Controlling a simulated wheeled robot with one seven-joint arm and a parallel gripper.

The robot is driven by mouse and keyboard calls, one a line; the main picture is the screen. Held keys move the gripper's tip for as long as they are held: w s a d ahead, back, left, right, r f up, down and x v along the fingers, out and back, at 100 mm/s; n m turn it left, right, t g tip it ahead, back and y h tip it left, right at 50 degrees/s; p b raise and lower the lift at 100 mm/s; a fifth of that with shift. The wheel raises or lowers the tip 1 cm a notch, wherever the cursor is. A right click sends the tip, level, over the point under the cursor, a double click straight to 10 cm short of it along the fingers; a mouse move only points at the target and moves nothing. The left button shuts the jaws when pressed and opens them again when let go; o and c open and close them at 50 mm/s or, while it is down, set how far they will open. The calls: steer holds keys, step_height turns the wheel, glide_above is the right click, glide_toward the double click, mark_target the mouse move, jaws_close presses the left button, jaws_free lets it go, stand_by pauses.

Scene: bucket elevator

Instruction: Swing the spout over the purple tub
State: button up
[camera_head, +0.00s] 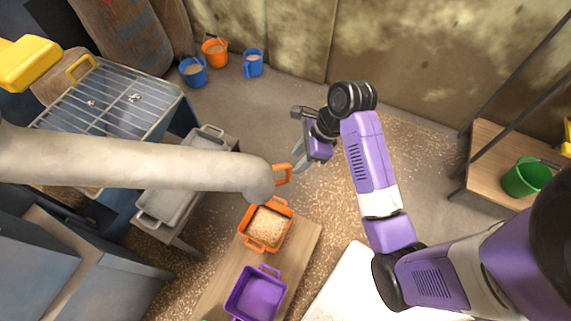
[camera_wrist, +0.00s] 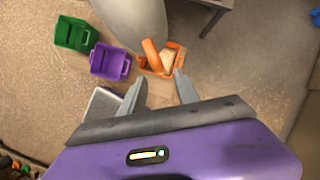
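The spout (camera_head: 180,165) is a long cream pipe from the left. Its end hangs over or beside the orange tub (camera_head: 247,240), which holds grain. An orange handle (camera_head: 284,174) sticks out at the spout's end. The purple tub (camera_head: 257,293) looks empty and stands nearer than the orange one. My gripper (camera_head: 299,158) is just beyond the handle, apart from it as far as I can see. In the wrist view my gripper (camera_wrist: 160,88) is open and empty, with the handle (camera_wrist: 151,55) ahead of its fingertips. The spout (camera_wrist: 132,25) and purple tub (camera_wrist: 110,62) show there too.
A green tub (camera_wrist: 75,33) stands beyond the purple one on the wooden plank (camera_head: 300,250). A grey tray (camera_head: 180,180) and a slatted hopper (camera_head: 115,100) stand at left. Blue and orange buckets (camera_head: 214,52) stand by the wall. A bench (camera_head: 490,165) with a green bucket is at right.

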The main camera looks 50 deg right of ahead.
mark_target(288, 171)
steer(key=b+x, duration=0.1)
steer(key=x, duration=0.6)
steer(key=shift+w+a+f, duration=0.1)
steer(key=shift+f, duration=0.2)
steer(key=shift+c, duration=0.2)
jaws_close()
stand_by(1.0)
